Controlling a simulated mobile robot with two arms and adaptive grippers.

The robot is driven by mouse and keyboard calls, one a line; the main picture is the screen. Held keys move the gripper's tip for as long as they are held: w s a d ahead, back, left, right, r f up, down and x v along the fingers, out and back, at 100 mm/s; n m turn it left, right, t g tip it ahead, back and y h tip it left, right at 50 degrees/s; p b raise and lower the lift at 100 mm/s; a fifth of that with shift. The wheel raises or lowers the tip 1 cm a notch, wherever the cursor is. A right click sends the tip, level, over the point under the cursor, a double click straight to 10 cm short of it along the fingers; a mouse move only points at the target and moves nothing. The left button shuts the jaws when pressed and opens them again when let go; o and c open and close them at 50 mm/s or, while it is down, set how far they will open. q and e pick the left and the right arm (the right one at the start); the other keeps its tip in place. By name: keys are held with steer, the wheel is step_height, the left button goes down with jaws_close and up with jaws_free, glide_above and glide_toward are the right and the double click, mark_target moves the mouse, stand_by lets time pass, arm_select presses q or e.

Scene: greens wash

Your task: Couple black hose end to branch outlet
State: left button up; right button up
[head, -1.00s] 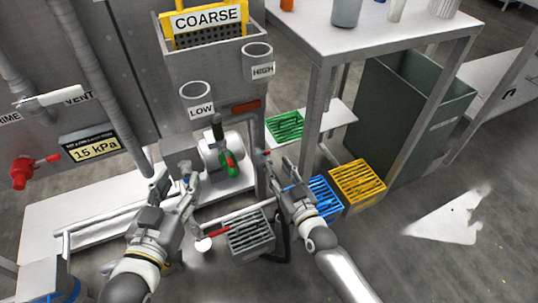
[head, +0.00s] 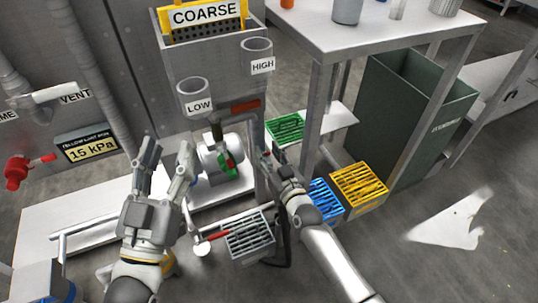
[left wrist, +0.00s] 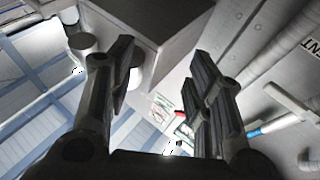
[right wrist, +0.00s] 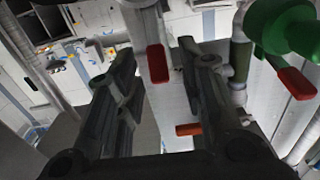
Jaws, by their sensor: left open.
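A thin black hose (head: 286,252) shows low beside the grey slatted crate, partly behind my right arm; I cannot make out its end. A short pipe with a red handle (head: 218,236) and a pale round end lies left of that crate. Another red handle (head: 245,107) sits on the pipe below the HIGH cup. I cannot tell which pipe is the branch outlet. My left gripper (head: 168,152) is open and empty, left of the pump. My right gripper (head: 268,154) is right of the pump; in the right wrist view its fingers (right wrist: 157,62) are apart with nothing visibly gripped.
The pump (head: 210,160) with a green part stands between my grippers. The grey crate (head: 250,238), blue crate (head: 324,200), yellow crate (head: 360,186) and green crate (head: 286,127) are nearby. A table leg (head: 318,110) rises behind my right gripper. Floor at right is open.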

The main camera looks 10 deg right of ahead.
jaws_close()
